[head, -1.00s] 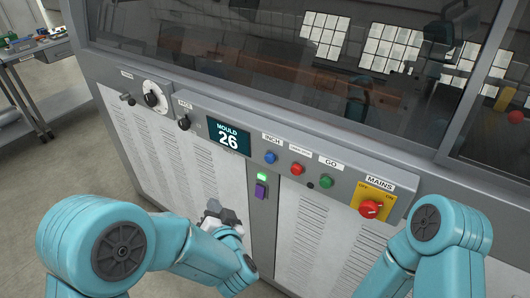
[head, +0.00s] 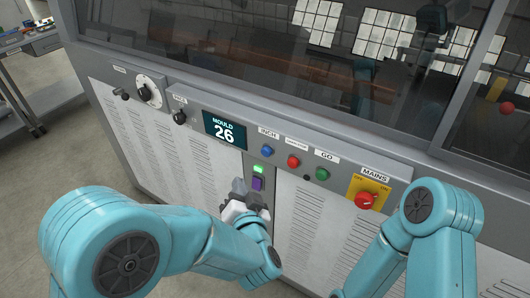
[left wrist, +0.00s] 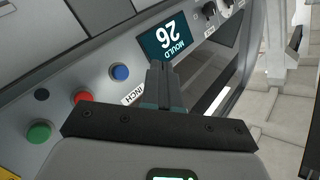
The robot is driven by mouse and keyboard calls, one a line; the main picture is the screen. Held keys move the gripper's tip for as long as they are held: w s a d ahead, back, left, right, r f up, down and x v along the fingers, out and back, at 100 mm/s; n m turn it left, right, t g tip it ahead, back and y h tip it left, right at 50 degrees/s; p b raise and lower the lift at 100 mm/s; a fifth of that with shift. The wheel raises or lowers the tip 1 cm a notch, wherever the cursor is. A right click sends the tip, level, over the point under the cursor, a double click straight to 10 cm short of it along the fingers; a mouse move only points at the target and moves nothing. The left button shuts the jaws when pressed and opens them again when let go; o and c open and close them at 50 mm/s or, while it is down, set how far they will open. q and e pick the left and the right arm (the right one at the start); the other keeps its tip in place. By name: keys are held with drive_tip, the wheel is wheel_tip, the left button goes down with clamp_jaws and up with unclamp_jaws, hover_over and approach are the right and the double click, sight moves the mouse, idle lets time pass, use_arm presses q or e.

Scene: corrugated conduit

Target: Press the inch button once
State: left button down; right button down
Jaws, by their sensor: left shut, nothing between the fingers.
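The blue inch button (head: 267,151) sits on the grey control panel below the INCH label (head: 268,133), right of the MOULD 26 display (head: 225,131). My left gripper (head: 245,187) is shut and empty, in front of the panel and below the button. In the left wrist view the blue button (left wrist: 120,72) lies left of the shut fingertips (left wrist: 158,66), apart from them. The INCH label (left wrist: 133,93) is partly beside the fingers. My right gripper is out of view; only my right arm shows at the right of the head view.
A red button (head: 293,161), a green GO button (head: 322,174) and a red mains switch (head: 365,201) on a yellow plate run to the right. A cart (head: 38,58) stands far left.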

sight(266, 152)
use_arm(q)
drive_tip(key=shift+w, duration=0.1)
drive_tip(key=w+d+p, duration=0.1)
drive_tip(key=w+d, duration=0.4)
drive_tip(key=w, duration=0.2)
drive_tip(key=shift+w, duration=0.1)
idle(2.1)
drive_tip(key=shift+w+d, duration=0.25)
drive_tip(key=shift+w+d+p, duration=0.2)
drive_tip(key=shift+w+p, duration=0.1)
idle(0.7)
drive_tip(key=shift+s+a, duration=0.1)
drive_tip(key=shift+s, duration=0.05)
drive_tip(key=shift+s+a, duration=0.35)
drive_tip(key=shift+s, duration=0.2)
idle(0.3)
